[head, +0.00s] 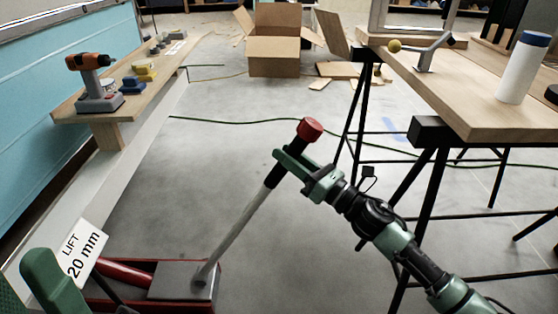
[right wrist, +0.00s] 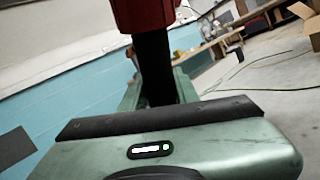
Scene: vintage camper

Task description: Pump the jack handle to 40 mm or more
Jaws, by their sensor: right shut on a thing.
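The red floor jack (head: 182,281) stands on the floor at the lower left of the head view. Its grey handle (head: 235,238) slants up and to the right, with a black grip and a red knob (head: 309,130) on top. My right gripper (head: 292,165) is shut on the black grip just below the knob. The right wrist view shows the black grip (right wrist: 154,65) between the fingers. A white sign (head: 83,250) beside the jack reads "LIFT 20 mm". Part of my left arm shows in green at the lower left; its fingers are not visible.
A wooden shelf (head: 140,91) with a drill (head: 92,82) runs along the teal camper at left. A trestle table (head: 470,98) with a white bottle (head: 523,68) stands at right. A cardboard box (head: 274,52) and a green cable (head: 240,123) lie beyond on open floor.

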